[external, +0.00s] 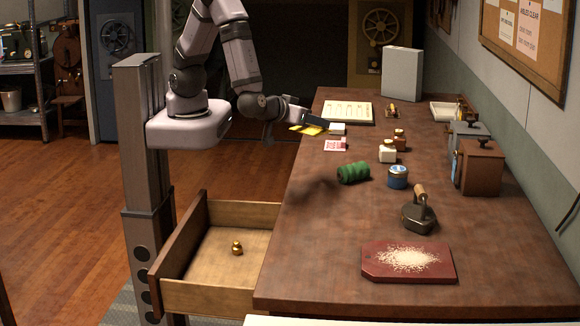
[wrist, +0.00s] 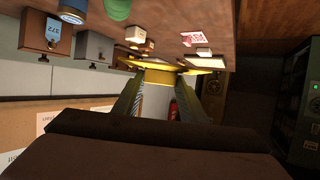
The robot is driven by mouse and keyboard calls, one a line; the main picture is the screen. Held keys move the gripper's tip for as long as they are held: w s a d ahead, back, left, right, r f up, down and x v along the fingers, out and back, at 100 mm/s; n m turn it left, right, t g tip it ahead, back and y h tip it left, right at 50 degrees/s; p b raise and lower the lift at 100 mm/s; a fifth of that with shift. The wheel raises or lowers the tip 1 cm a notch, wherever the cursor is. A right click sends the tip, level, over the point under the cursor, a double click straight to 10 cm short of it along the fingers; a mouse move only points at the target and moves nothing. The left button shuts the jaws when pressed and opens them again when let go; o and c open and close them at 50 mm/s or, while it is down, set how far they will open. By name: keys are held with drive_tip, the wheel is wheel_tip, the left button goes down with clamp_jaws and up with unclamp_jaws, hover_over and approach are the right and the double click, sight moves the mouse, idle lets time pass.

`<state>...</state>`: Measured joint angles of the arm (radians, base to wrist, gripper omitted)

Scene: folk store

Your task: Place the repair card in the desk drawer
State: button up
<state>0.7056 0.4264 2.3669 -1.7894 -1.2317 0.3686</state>
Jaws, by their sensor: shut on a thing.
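My gripper (external: 308,122) is shut on a thin yellow card (external: 310,130), held over the far left edge of the desk. In the wrist view, the yellow card (wrist: 175,67) lies across between the two fingertips (wrist: 163,76). I cannot read any marking on it. The desk drawer (external: 191,297) stands pulled open at the desk's near left side, well below and nearer the camera than my gripper. A small brass weight (external: 237,249) sits on its floor, and the rest of the visible floor is bare.
On the desk (external: 310,255), a pink-and-white card (external: 335,145) lies near the gripper. A green spool (external: 353,173), blue tin (external: 398,177), dark iron (external: 419,218) and red board (external: 380,272) with grains stand nearer. The desk's near left area is clear.

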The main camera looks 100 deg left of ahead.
drive_tip(key=shift+r, duration=0.45)
drive_tip(key=w+f+b, duration=0.3)
drive_tip(key=w, duration=0.5)
wheel_tip(320, 180, up, 2)
drive_tip(key=m+t+h+b, duration=0.1)
drive_tip(key=m+h+b, duration=0.1)
drive_tip(key=b, duration=0.5)
hover_over(418, 165)
drive_tip(key=shift+t+y, duration=0.3)
drive_tip(key=shift+a+f, duration=0.1)
drive_tip(key=shift+f, duration=6.95)
drive_tip(key=shift+f, duration=0.1)
drive_tip(key=o, duration=0.7)
drive_tip(key=shift+f, duration=0.1)
drive_tip(key=shift+c, duration=0.2)
drive_tip(key=shift+o, duration=0.4)
